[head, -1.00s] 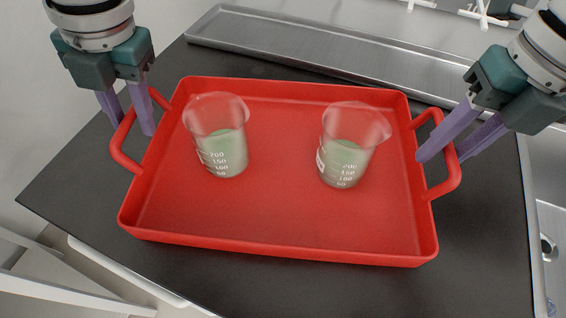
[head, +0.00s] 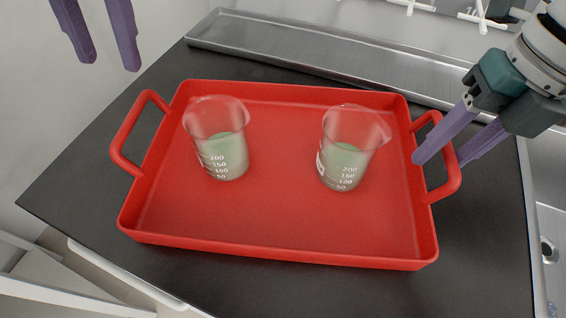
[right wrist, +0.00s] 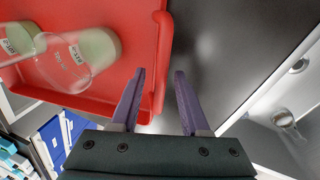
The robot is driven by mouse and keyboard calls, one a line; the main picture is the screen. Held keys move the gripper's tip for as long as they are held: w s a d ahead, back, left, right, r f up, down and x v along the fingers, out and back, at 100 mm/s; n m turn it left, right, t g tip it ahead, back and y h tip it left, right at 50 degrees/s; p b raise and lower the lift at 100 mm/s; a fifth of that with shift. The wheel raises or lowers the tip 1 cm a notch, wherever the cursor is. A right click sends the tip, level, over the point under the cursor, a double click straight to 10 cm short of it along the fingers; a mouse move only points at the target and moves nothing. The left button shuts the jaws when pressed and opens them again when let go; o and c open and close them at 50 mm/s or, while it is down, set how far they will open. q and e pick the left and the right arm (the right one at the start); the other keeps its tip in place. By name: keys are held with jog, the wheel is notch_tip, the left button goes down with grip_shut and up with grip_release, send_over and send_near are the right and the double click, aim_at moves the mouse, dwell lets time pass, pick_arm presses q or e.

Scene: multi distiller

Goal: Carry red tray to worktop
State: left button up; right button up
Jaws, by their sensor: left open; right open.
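The red tray (head: 280,252) rests flat on a black worktop (head: 75,205), with a loop handle at each short side. Two glass beakers of pale green liquid, a left one (head: 226,158) and a right one (head: 343,163), stand upright in it. My left gripper (head: 113,66) is open and empty, above and apart from the left handle (head: 117,140). My right gripper (head: 438,160) is open at the right handle (head: 454,178), one finger on each side of the bar. In the right wrist view the open fingers (right wrist: 160,72) show beside the tray's edge; contact is unclear.
A long metal trough (head: 320,58) runs along the back of the worktop. A sink (head: 549,240) lies to the right. White open drawers or shelves (head: 60,285) show at the lower left.

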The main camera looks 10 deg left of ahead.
jog(key=shift+r, duration=0.15)
jog(key=shift+d+r, duration=0.1)
jog(key=shift+r, duration=0.25)
pick_arm(q)
jog(key=shift+d+r, duration=0.1)
jog(key=shift+r, duration=0.25)
pick_arm(e)
notch_tip(320, 180, up, 11)
jog(key=d, duration=0.2)
jog(key=shift+f, duration=0.1)
